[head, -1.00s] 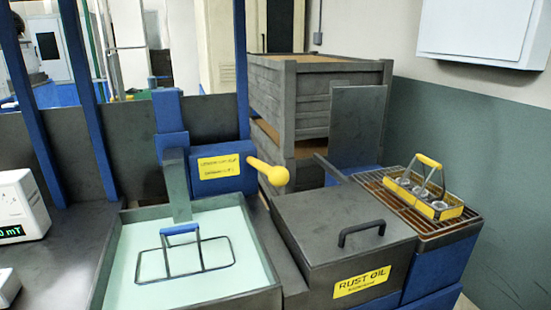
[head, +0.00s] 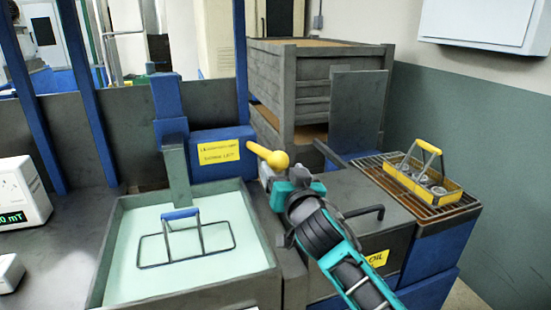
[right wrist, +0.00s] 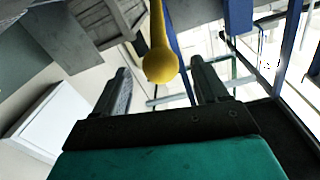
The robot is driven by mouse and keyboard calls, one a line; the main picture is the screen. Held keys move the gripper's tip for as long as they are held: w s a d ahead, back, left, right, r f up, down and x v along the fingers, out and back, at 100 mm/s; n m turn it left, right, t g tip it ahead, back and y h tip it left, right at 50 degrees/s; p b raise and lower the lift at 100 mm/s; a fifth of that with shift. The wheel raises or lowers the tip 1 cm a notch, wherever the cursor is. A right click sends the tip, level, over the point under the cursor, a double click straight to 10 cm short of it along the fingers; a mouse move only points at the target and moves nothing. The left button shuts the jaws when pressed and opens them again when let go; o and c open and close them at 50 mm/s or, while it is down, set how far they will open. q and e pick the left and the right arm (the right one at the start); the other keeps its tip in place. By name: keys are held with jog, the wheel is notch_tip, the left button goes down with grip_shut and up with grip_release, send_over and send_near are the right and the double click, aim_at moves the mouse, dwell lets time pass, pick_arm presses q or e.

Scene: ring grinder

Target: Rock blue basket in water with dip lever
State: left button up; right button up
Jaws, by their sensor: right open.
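The blue-handled wire basket (head: 182,237) sits in the pale water of the dip tank (head: 122,213), with its blue handle above the surface. The yellow-knobbed dip lever (head: 268,154) sticks out to the right from a blue box with a yellow label. My right gripper (head: 266,172) is just below and beside the lever's knob in the head view. In the right wrist view the yellow knob (right wrist: 161,64) shows between and beyond the open fingers of my right gripper (right wrist: 161,85). Whether the fingers touch it I cannot tell. My left gripper is not in view.
My right arm covers part of the rust oil box, whose black handle (head: 362,211) shows. A yellow carrier (head: 424,186) with metal parts stands on a brown grate (head: 457,208) at right. A white meter (head: 22,198) stands at far left.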

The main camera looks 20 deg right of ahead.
send_near(262, 153)
jog(key=w, duration=0.1)
jog(key=w+d+r, duration=0.1)
jog(key=shift+w+d+r, duration=0.3)
jog(key=shift+w+r, duration=0.05)
jog(key=shift+w, duration=0.05)
jog(key=shift+c, duration=0.5)
grip_shut()
jog(key=shift+w, duration=0.1)
